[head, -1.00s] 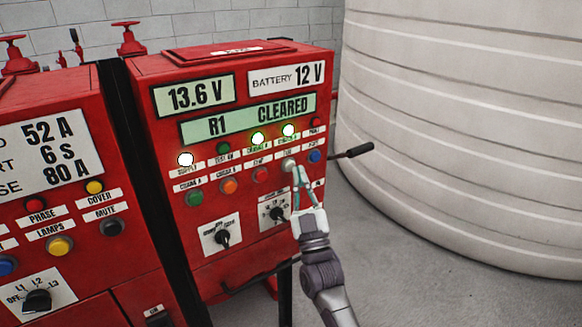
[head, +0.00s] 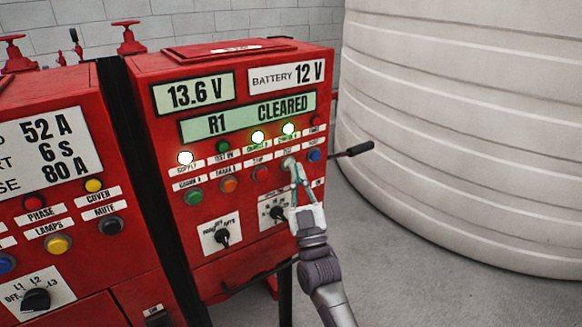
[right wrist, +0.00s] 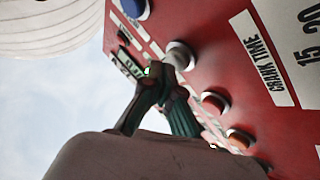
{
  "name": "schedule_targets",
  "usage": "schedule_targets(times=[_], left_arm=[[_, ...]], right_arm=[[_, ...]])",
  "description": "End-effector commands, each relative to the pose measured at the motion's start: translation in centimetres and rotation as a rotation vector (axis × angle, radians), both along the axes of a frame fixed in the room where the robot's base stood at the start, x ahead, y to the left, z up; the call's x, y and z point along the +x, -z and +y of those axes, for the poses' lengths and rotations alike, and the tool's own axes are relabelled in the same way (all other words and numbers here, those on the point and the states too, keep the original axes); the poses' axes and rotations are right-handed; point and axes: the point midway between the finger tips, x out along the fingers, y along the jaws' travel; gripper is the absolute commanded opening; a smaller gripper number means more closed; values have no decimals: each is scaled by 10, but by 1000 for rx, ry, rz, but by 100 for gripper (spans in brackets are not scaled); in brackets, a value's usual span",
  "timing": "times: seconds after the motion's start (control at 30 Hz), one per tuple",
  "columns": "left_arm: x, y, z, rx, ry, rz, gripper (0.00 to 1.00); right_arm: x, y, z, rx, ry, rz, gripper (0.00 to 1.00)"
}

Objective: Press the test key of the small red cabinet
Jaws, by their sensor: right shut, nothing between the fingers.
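The small red cabinet (head: 165,130) stands in the middle of the head view, its panel facing me. A pale grey-white key (head: 288,163) sits in its lower button row, between a red button and a blue one. Its label is too blurred to read. My right gripper (head: 296,166) is shut and empty, its fingertips at this key. In the right wrist view the shut fingertips (right wrist: 163,75) are right beside the pale key (right wrist: 180,56) and partly cover it. I cannot tell whether they touch it. My left gripper is not in view.
The cabinet's display (head: 250,118) reads R1 CLEARED, with several lamps lit. Rotary switches (head: 221,237) sit below the buttons. Another red cabinet (head: 60,190) stands at left. A black-handled lever (head: 352,150) sticks out at right, before a big white tank (head: 460,130).

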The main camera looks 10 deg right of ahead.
Motion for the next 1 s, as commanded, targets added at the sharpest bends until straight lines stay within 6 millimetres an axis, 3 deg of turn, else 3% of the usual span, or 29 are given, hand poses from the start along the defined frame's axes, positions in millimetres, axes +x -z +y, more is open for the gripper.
schedule_targets(times=[1.0], left_arm=[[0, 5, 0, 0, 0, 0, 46]], right_arm=[[8, 0, 3, 0, 0, 1, 0]])
